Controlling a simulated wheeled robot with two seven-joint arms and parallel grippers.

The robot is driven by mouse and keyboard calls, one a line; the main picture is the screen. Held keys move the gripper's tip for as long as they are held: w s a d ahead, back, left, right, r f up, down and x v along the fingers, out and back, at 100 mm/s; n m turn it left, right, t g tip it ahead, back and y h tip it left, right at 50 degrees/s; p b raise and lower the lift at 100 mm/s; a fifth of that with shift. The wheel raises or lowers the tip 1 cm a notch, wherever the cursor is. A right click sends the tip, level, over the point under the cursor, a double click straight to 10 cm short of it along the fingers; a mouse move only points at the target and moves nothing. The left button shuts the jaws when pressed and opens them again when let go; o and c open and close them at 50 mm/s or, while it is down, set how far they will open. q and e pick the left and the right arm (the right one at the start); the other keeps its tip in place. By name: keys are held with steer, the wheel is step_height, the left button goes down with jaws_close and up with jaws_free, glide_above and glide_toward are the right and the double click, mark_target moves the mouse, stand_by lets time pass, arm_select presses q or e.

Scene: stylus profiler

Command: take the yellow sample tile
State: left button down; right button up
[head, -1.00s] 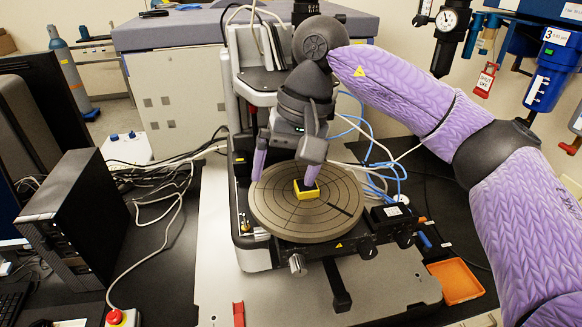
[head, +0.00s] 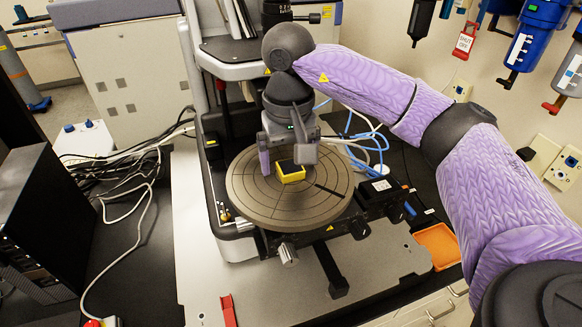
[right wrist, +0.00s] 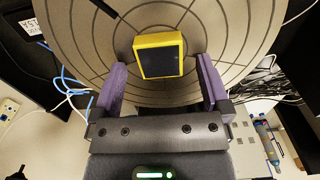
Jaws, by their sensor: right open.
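The yellow sample tile (head: 291,177) is a small square block with a yellow rim and a dark top face. It lies on the round grey-brown stage (head: 262,205) of the profiler, near the middle. My right gripper (head: 283,168) is open at the tile, its purple fingers pointing down to the stage. In the right wrist view the tile (right wrist: 141,60) sits between and slightly beyond the fingertips (right wrist: 160,66), with a gap on each side. Part of the tile's far side is hidden by the gripper in the head view. My left gripper is not in view.
The profiler's black column (head: 217,110) stands behind the stage at the left. Blue tubes (head: 375,140) run behind my right gripper. An orange tray (head: 437,240) lies at the right and a black computer case (head: 50,225) at the left.

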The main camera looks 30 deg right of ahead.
mark_target(288, 162)
steer(key=shift+w, duration=0.1)
jaws_close()
step_height(288, 162, up, 10)
steer(key=p, duration=0.2)
steer(key=c, duration=0.8)
jaws_free()
steer(key=shift+c, duration=0.2)
jaws_close()
